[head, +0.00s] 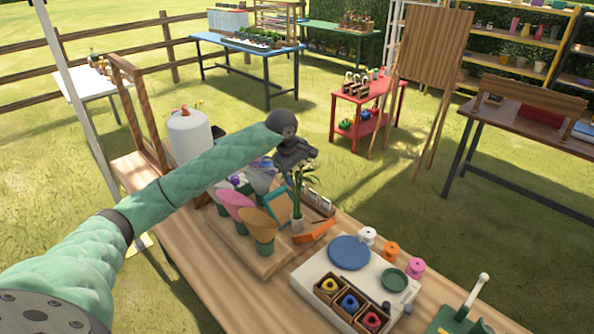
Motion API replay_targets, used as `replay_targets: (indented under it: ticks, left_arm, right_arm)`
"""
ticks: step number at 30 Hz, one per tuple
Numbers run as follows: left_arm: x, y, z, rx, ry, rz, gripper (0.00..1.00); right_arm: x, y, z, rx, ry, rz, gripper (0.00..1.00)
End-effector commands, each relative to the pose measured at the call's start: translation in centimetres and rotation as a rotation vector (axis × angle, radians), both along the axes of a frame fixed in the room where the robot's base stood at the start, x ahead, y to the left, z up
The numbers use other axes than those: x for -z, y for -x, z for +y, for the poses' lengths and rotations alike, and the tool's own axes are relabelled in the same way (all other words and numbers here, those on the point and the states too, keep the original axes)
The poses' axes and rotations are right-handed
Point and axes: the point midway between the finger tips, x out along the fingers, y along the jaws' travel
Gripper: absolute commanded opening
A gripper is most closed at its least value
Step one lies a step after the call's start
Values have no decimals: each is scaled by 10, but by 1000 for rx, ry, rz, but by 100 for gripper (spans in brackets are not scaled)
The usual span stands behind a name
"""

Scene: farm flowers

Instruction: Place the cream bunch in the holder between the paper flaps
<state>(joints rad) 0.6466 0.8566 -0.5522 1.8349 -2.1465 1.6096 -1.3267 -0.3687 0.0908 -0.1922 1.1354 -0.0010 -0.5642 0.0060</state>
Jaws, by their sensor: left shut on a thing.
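My left arm reaches in from the left, and its dark left gripper (302,163) is over the wooden bench, shut at the top of the cream bunch (299,192). The bunch has pale flowers and long green stems, and hangs about upright with a white lower end. Just left of it stand a tan paper cone (260,226) and a pink paper cone (234,201) on a wooden board (250,257). My right gripper is out of view.
An orange tool (315,232) lies right of the bunch. A pale tray (318,283) with a blue disc (349,252) and ribbon rolls is nearer. Spools (391,251) stand at the bench's right edge. A white tank (189,134) stands behind my arm.

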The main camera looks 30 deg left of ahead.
Motion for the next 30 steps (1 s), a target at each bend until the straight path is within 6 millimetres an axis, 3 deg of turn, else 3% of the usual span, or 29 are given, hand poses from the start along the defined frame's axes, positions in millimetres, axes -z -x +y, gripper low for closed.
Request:
replay_targets:
  ticks: [16,17,20,30]
  left_arm:
    - [7,0,0,0,0,-2,20]
    - [7,0,0,0,-1,-1,59]
    - [7,0,0,0,0,-1,79]
    - [6,0,0,0,0,-1,79]
  right_arm:
    - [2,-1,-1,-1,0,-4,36]
    - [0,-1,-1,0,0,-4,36]
    - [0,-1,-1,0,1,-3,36]
    - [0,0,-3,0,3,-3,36]
